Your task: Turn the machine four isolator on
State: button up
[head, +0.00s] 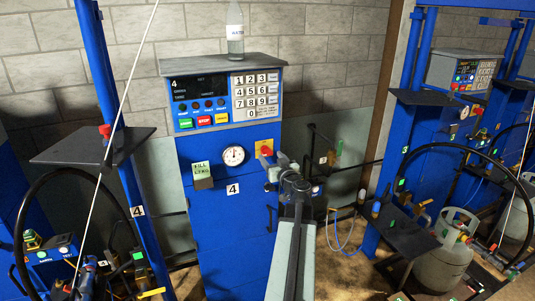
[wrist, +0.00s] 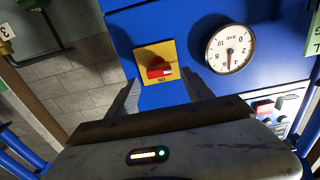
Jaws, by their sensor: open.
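The machine four isolator is a red rotary knob on a square yellow plate on the blue front of the machine (head: 225,215) labelled 4. It is partly visible in the head view (head: 264,150), just above my gripper (head: 279,170). The wrist view shows the knob (wrist: 158,68) with a white mark toward its right side. The word ON reads upside down at the plate's bottom edge; lettering at the right is too small to read. My gripper (wrist: 161,80) is open, its fingers on either side of the knob's line. Contact with the knob cannot be told.
A keypad panel (head: 227,98) is above, with a water bottle (head: 235,30) on top. A grey gas cylinder (head: 443,255) stands at the right.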

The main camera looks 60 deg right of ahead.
aim_at(270, 153)
jog(key=x, duration=0.5)
jog(key=shift+d, duration=0.1)
grip_shut()
jog(key=shift+m, duration=0.3)
jog(key=m, duration=0.3)
jog(key=shift+m, duration=0.3)
jog(key=m, duration=0.4)
jog(key=shift+d, duration=0.1)
jog(key=m, duration=0.5)
jog(key=shift+s, duration=0.1)
jog(key=m, duration=0.4)
jog(key=shift+d+m, duration=0.15)
jog(key=shift+m, duration=0.15)
